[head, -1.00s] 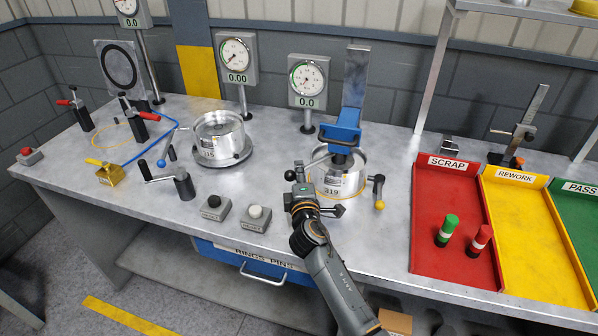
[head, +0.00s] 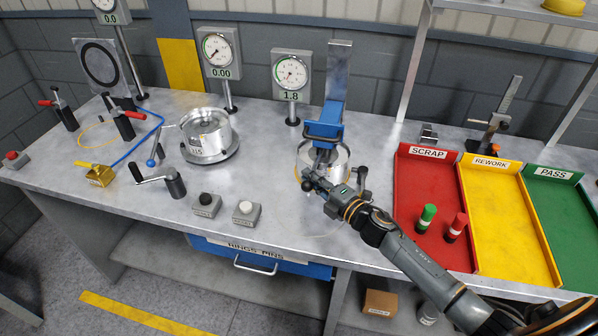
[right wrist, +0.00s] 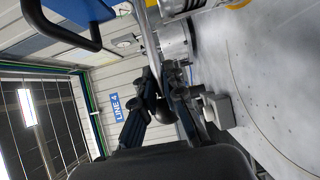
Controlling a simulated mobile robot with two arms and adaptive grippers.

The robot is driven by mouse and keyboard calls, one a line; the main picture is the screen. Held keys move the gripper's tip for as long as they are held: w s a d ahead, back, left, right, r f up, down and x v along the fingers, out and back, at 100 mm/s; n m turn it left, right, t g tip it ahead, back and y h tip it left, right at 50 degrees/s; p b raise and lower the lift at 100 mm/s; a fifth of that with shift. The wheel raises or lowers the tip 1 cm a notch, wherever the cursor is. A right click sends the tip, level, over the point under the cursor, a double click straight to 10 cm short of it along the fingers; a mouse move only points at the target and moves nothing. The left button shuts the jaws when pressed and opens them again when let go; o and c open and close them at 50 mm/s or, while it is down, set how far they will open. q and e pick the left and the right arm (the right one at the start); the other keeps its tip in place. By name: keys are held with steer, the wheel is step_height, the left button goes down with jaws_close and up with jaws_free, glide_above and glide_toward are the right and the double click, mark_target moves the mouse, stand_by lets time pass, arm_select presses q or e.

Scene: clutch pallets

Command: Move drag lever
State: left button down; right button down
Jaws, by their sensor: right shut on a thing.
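The drag lever, a metal rod with a black ball end, shows in the right wrist view (right wrist: 151,48). Its black ball (right wrist: 164,112) lies between the fingers of my right gripper (right wrist: 158,88). In the head view my right gripper (head: 312,181) is shut on the lever's end, at the front left of the metal clutch (head: 335,171), and hides most of the lever. The clutch sits under a blue press head (head: 327,130) on an upright column. The gauge behind it (head: 292,74) reads 1.8. My left gripper is not in view.
Red SCRAP (head: 408,242), yellow REWORK (head: 505,225) and green PASS (head: 567,220) trays lie at the right. A second clutch (head: 208,137) and a crank (head: 174,184) stand to the left. Two button boxes (head: 207,206) (head: 246,214) sit near the front edge.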

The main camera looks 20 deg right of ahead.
steer(key=d+n+y, duration=0.1)
steer(key=s+f+g+y+b, duration=0.1)
steer(key=shift+s+d+n+g+y, duration=0.3)
steer(key=shift+d+n, duration=0.1)
steer(key=shift+s+d+n+g+y+b, duration=0.3)
steer(key=shift+d+n+y+b, duration=0.1)
steer(key=shift+y+b, duration=0.1)
steer(key=shift+d, duration=0.1)
steer(key=c, duration=1.5)
jaws_free()
steer(key=shift+r, duration=0.1)
steer(key=shift+o, duration=0.4)
steer(key=shift+s+d+r, duration=0.1)
steer(key=shift+r, duration=0.2)
steer(key=v, duration=0.7)
steer(key=shift+s+d, duration=0.15)
steer(key=shift+s, duration=0.1)
steer(key=shift+f, duration=0.1)
